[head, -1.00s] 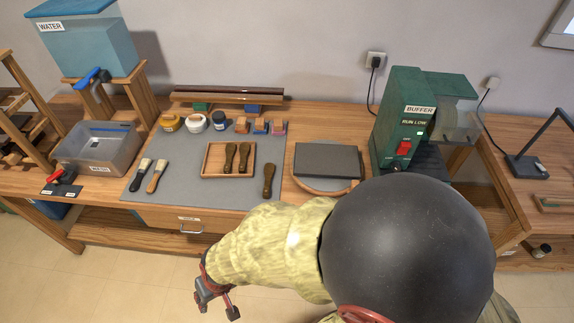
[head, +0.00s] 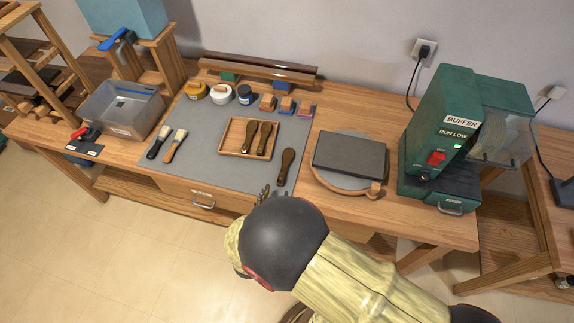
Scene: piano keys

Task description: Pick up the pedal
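Three dark brown, spoon-shaped pieces look like pedals. One pedal (head: 286,166) lies alone on the grey mat (head: 212,146), right of a wooden tray (head: 231,151). Two more pedals, a left one (head: 249,136) and a right one (head: 265,134), lie inside the tray. Only a small part of my gripper (head: 264,193) shows, at the front edge of the mat, just left of and below the lone pedal in the picture. The round black joint of my arm hides the rest, so its opening cannot be seen. The lone pedal appears apart from it.
A dark slab (head: 350,155) on a round wooden board stands right of the mat. A green buffer machine (head: 446,140) is farther right. Two brushes (head: 167,145) lie at the mat's left. Jars (head: 220,94) and small blocks (head: 287,104) line its back. A grey bin (head: 122,107) stands left.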

